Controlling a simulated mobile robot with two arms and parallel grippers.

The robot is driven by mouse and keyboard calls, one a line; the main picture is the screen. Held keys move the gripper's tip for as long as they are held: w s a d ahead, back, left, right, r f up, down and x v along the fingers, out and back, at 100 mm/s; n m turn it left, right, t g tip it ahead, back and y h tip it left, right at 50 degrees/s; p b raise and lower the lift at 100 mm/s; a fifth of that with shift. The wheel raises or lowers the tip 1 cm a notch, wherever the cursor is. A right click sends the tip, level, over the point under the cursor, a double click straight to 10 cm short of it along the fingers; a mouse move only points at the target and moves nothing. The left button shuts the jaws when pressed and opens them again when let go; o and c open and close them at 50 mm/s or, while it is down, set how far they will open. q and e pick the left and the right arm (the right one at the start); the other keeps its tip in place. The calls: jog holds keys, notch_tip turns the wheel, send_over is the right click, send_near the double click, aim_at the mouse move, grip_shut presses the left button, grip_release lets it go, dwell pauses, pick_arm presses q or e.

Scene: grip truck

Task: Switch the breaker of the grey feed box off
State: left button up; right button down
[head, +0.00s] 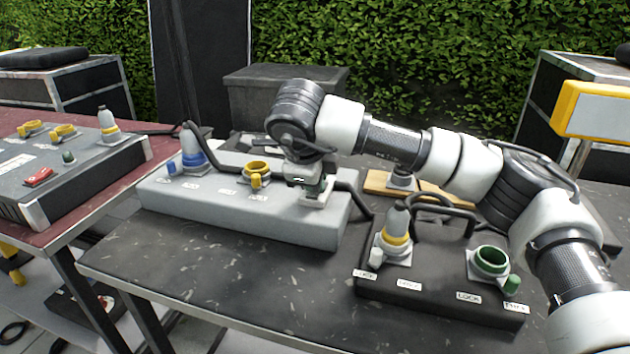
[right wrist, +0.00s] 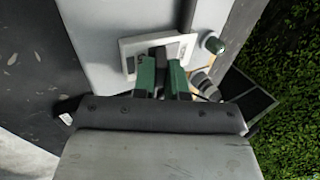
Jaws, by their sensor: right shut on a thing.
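A light grey box (head: 240,214) lies on the middle table, with a blue connector (head: 193,158) and a yellow socket (head: 257,170) on top. My right gripper (head: 313,184) is over its right end, at a white plate. The right wrist view shows the gripper (right wrist: 162,75) shut on a fitting at that white plate (right wrist: 131,46); the fingers mostly hide this fitting, so I cannot tell its shape. A green knob (right wrist: 213,44) stands beside the plate. A dark grey box (head: 105,170) on the left table carries a red rocker switch (head: 38,177). My left gripper is not in view.
A black box (head: 440,300) at the right front holds a grey and yellow plug (head: 397,230) and an open green socket (head: 491,261). Black cables run behind the boxes. The front left of the middle table (head: 200,265) is clear.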

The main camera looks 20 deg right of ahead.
jog(key=c, duration=1.2)
grip_release()
jog(key=shift+o, duration=0.2)
